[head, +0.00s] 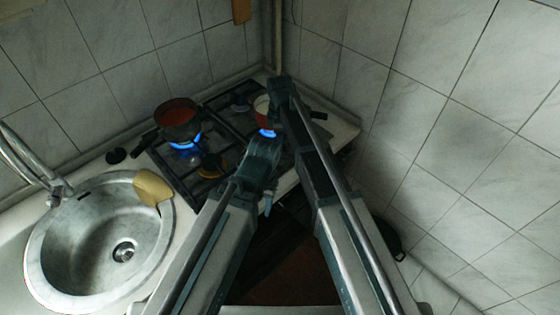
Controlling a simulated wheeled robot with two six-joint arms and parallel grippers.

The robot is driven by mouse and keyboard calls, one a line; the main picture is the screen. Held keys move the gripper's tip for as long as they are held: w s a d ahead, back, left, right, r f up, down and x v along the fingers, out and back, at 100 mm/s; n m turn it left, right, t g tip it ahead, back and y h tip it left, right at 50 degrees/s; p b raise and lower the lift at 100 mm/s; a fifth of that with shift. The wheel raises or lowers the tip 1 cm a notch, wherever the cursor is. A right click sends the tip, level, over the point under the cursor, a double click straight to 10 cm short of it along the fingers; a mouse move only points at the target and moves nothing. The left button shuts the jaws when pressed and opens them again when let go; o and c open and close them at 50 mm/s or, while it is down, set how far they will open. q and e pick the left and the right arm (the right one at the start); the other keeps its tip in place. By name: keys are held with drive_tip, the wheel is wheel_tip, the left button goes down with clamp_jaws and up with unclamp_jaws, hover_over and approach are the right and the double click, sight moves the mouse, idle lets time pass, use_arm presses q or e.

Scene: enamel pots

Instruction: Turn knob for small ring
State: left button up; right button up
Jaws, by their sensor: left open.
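The gas stove (229,128) stands in the corner, with its front edge and knobs hidden behind my arms. Blue flame (185,145) burns under a dark pot with red contents (178,118) at the back left. Another blue flame (266,133) burns under a pot with pale contents (262,104), partly covered by my right arm. An unlit burner (212,165) shows at the front left. My left gripper (268,206) is at the stove's front edge, open, only a small part showing. I cannot tell whether it touches a knob. My right gripper is out of sight.
A round steel sink (58,262) with a tap (38,178) is left of the stove. A tan thing (153,187) lies on its rim. A small black disc (115,155) lies on the counter. Tiled walls close off the back and right.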

sight(280, 159)
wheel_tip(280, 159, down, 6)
drive_tip(key=b, duration=0.5)
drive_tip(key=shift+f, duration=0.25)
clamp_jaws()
